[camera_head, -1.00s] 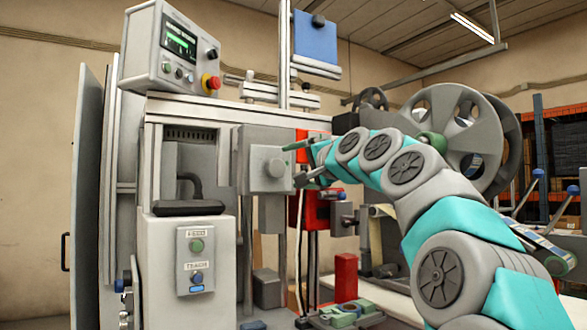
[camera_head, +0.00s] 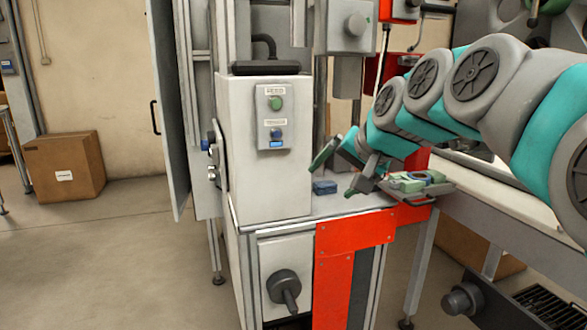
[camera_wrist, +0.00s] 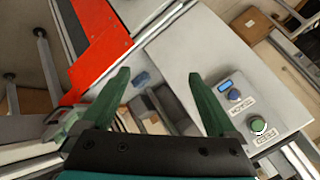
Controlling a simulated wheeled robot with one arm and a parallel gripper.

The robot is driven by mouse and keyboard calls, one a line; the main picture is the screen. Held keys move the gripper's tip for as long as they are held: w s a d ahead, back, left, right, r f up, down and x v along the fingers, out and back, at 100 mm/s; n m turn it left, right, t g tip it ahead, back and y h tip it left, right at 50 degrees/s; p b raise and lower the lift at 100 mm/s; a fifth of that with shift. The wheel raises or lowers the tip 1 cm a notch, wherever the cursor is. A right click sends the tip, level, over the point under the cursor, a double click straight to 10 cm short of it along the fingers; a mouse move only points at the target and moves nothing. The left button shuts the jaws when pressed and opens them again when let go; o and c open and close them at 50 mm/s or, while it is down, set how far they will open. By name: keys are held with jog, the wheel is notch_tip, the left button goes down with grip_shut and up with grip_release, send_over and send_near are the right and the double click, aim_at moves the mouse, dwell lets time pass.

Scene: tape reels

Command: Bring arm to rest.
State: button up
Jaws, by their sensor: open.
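My teal and grey arm (camera_head: 475,75) reaches in from the right in the head view. My gripper (camera_head: 335,172) is open and empty, with its fingers apart in front of the machine, above its bench. In the wrist view the two green fingers of my gripper (camera_wrist: 165,95) stand wide apart with nothing between them. Beyond them lie the grey bench top and a small blue block (camera_wrist: 142,79). The same blue block (camera_head: 325,187) sits on the bench just below the gripper in the head view.
A control box with green and blue buttons (camera_head: 273,118) is left of the gripper. A green fixture (camera_head: 415,183) sits close on its right. An orange-red panel (camera_head: 352,233) fronts the bench. A cardboard box (camera_head: 63,167) stands at left, with open floor before it.

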jog(key=s+d+f+n+g+h, duration=0.1)
jog(key=s+d+f+g, duration=0.1)
jog(key=s+f, duration=0.7)
jog(key=s+d+f+n+g+h, duration=0.2)
jog(key=s+f+g, duration=0.2)
jog(key=s+f, duration=0.6)
jog(key=s+d+f+n+g+h, duration=0.1)
jog(key=s+d+f+g, duration=0.2)
jog(key=s+f, duration=0.7)
jog(key=s+g, duration=0.1)
jog(key=s, duration=0.5)
jog(key=shift+s, duration=0.3)
